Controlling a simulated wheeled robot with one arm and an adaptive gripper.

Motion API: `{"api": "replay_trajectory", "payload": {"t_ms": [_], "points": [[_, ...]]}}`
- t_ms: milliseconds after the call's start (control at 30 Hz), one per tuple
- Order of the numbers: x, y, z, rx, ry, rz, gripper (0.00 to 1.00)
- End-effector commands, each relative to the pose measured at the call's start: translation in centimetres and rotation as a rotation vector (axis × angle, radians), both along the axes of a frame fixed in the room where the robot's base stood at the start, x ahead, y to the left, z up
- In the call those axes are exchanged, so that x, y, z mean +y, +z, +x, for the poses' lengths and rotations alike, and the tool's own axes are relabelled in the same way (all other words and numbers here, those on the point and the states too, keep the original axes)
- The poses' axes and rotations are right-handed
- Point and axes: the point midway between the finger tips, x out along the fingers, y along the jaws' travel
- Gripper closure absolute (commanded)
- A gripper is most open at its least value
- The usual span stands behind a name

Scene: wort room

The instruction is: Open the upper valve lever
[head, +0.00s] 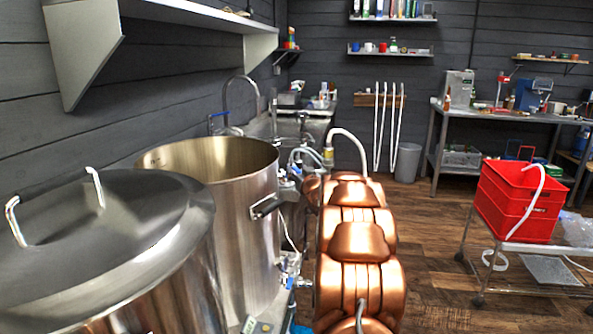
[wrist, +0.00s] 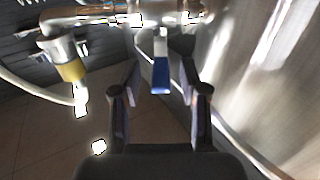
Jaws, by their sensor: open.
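In the wrist view, a valve lever (wrist: 160,76) with a blue grip hangs from a horizontal metal pipe (wrist: 100,17). My gripper (wrist: 160,84) is open, with one finger on each side of the blue grip. Gaps show between the grip and both fingers, so nothing is held. I cannot tell how deep the lever sits between the fingers. In the head view, valve fittings (head: 293,172) show beside the open steel kettle (head: 230,225). My copper-coloured arm hides the gripper there.
A curved steel kettle wall (wrist: 255,65) is close on the right in the wrist view. A yellow fitting (wrist: 72,71) with a pale hose is at left. In the head view, a lidded kettle (head: 130,240) stands nearest, and red crates (head: 515,205) sit on a cart at right.

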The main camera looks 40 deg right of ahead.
Motion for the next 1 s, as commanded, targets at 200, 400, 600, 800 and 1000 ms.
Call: {"api": "replay_trajectory", "payload": {"t_ms": [200,400,600,800,1000], "points": [[-0.48,0.19,1.32,-0.002,0.001,-0.003,0.56],[-0.52,0.16,1.43,-0.002,0.001,-0.001,0.56],[-0.52,0.15,1.41,-0.002,0.001,-0.001,0.7],[-0.53,0.15,1.4,-0.001,0.001,-0.002,0.91],[-0.54,0.14,1.39,-0.002,0.001,-0.001,1.0]]}}
